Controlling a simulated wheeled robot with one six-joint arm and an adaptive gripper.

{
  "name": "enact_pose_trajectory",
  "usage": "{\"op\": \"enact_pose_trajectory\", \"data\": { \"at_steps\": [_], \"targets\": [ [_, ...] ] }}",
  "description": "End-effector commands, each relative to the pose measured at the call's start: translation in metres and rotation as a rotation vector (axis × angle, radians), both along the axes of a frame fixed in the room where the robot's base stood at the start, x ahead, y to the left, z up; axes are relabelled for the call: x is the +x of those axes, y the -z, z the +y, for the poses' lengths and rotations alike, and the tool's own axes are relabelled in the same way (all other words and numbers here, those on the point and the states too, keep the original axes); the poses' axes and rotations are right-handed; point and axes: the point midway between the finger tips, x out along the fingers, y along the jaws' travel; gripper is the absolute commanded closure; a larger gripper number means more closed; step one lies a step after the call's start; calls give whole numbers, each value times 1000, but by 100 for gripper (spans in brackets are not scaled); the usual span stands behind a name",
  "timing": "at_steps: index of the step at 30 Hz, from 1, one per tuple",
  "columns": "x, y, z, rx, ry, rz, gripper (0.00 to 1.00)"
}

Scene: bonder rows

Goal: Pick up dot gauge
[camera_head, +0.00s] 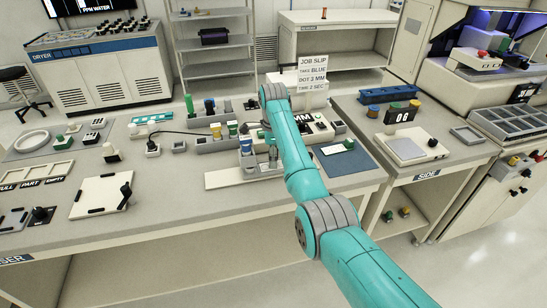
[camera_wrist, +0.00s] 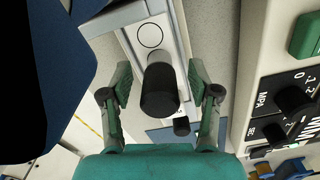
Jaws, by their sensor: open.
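In the wrist view a black cylindrical knob (camera_wrist: 159,90) stands on a pale grey block marked with a black circle (camera_wrist: 150,35). I take it for the dot gauge, but no label on it shows. My gripper (camera_wrist: 160,77) is open, with one finger on each side of the knob. Gaps show between the knob and both fingers, so I see no contact. In the head view my teal arm reaches over the bench and hides much of this spot.
A white control box (camera_wrist: 280,95) with black knobs stands close on the right in the wrist view.

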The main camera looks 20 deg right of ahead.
Motion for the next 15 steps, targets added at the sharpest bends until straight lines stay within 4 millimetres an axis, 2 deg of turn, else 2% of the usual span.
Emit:
{"op": "enact_pose_trajectory", "data": {
  "at_steps": [1,8,9,15],
  "targets": [
    [0,0,0,0,0,0,39],
    [0,0,0,0,0,0,96],
    [0,0,0,0,0,0,100],
    [0,-1,0,0,0,0,100]
  ]
}}
